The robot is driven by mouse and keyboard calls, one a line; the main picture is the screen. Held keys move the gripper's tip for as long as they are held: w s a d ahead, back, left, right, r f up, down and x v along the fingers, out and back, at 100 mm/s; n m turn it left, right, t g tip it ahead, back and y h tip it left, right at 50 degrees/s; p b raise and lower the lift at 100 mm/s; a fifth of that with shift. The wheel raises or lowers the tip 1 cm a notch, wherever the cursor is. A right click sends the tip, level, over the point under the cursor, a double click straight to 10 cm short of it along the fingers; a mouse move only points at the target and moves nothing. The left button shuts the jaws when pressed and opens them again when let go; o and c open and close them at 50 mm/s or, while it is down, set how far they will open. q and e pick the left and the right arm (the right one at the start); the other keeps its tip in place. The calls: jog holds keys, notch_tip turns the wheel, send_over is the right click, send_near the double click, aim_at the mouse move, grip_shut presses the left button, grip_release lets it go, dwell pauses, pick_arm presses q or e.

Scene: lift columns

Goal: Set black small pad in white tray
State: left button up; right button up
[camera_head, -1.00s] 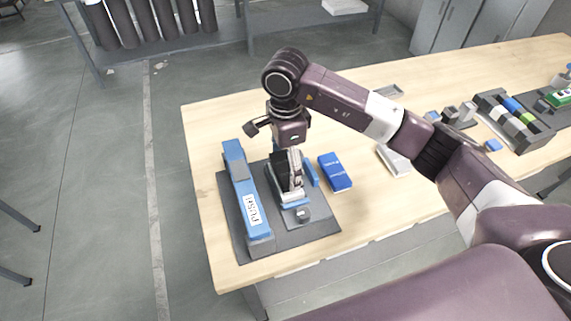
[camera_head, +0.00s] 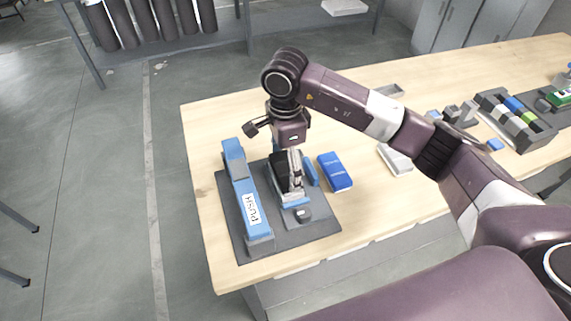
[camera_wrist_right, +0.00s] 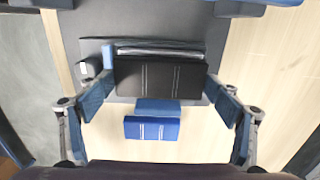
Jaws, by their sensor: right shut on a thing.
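My right gripper (camera_wrist_right: 160,88) is shut on a black block with pale stripes (camera_wrist_right: 160,76), which looks like the black small pad. The block also shows in the head view (camera_head: 281,173), under the gripper (camera_head: 288,160) and over a dark base plate (camera_head: 312,226). Its fingers press on its two short ends in the right wrist view. Whether the block touches the fixture under it I cannot tell. A white tray (camera_head: 396,160) lies on the table to the right, partly hidden by my right arm. My left gripper is not in view.
A blue bar marked PUSH (camera_head: 251,207) stands on the base plate's left side. A blue box (camera_head: 335,172) lies on the table right of the plate. A dark rack with coloured blocks (camera_head: 515,120) is farther right. Bare wooden table (camera_head: 365,200) lies between.

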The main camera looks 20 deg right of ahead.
jog(key=shift+f+b, duration=0.3)
jog(key=shift+b, duration=0.55)
dwell(0.7)
dwell(0.4)
jog(key=o, duration=1.2)
jog(key=shift+c, duration=0.2)
jog(key=shift+r, duration=0.1)
jog(key=shift+r+p, duration=1.7)
jog(key=shift+r, duration=2)
